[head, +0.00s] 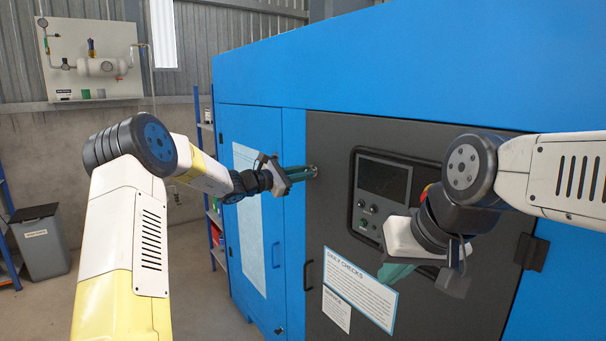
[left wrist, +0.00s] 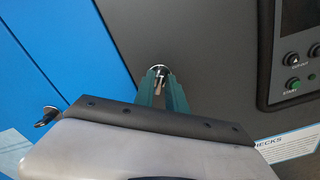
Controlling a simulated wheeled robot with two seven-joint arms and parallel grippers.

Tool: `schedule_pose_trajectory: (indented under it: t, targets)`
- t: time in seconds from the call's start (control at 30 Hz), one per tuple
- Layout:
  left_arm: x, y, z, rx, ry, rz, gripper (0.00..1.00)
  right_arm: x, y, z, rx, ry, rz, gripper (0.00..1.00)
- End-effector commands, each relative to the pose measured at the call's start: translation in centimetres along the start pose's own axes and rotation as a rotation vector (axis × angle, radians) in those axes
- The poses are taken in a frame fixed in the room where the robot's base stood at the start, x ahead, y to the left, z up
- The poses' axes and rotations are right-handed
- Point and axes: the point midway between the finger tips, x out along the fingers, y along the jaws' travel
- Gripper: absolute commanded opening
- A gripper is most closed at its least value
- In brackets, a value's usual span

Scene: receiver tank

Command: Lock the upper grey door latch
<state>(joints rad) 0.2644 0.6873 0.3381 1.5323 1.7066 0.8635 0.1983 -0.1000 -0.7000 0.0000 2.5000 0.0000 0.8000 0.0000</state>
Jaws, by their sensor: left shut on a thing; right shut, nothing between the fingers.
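The upper grey door latch (head: 314,169) is a small metal piece at the upper left edge of the dark grey door (head: 330,205). My left gripper (head: 310,173) reaches it from the left, its teal fingers shut on it. In the left wrist view the latch (left wrist: 158,70) shows as a round metal base with a small lever between the fingertips (left wrist: 160,82). The fingers hide part of the lever, so its exact angle is unclear. My right gripper (head: 393,273) is shut and empty, in front of the grey door below the control panel.
The control panel (head: 384,178) has a dark screen and buttons. A lower latch (head: 308,276) sits on the grey door's left edge. A "Daily checks" sign (head: 360,289) is below the panel. The blue door (head: 248,200) has its own handle (head: 275,255).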

Motion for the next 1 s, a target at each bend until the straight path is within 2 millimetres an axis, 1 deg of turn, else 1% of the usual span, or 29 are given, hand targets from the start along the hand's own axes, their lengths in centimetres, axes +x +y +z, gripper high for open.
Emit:
schedule_pose_trajectory:
  t: [0.7,1.0]
  targets:
    - [-0.02,-0.22,-0.14,0.669,0.001,0.000,0.00,0.00,0.00,0.00,0.000,0.000,0.000,0.00]
    - [-0.02,-0.28,-0.20,0.880,0.001,-0.001,0.00,0.00,0.00,0.00,0.000,0.000,0.000,0.00]
